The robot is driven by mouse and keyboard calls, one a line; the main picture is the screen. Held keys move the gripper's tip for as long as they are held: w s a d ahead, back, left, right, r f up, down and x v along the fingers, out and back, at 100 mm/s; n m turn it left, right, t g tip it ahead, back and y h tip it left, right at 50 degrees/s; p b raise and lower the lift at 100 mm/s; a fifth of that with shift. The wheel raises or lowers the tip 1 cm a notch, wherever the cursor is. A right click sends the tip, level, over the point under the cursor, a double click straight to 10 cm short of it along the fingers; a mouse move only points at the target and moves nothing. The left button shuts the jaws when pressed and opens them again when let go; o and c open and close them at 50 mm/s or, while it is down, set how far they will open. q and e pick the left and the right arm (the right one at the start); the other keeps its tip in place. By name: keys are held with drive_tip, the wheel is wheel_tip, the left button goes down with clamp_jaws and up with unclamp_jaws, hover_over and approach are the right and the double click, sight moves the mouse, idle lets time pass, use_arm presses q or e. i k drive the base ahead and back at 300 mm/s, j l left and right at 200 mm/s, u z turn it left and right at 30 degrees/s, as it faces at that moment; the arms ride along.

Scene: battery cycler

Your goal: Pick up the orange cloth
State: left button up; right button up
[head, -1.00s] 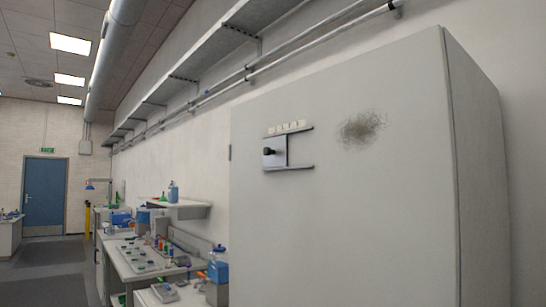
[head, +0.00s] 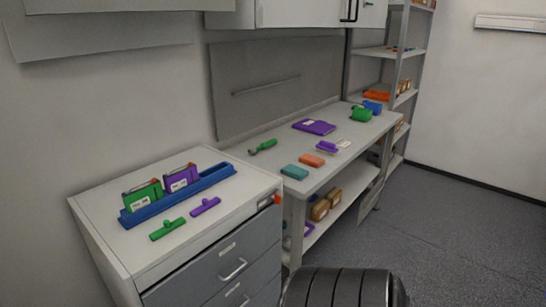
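A small flat orange piece (head: 312,160), which looks like the folded orange cloth, lies on the grey workbench (head: 262,178) near its front edge. A similar teal piece (head: 295,172) lies just to its left, and a purple item with a white part (head: 327,147) lies behind it to the right. Neither of my grippers is in view.
A drawer cabinet (head: 105,212) at the left holds a blue rack (head: 205,184) and green and purple tools. A purple folder (head: 314,127), a green brush and green and blue items are on the bench. Shelving stands behind right. Floor (head: 450,235) is clear at right.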

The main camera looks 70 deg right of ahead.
sight(316, 162)
drive_tip(key=z, duration=2.5)
drive_tip(key=u, duration=2.55)
drive_tip(key=z, duration=2.4)
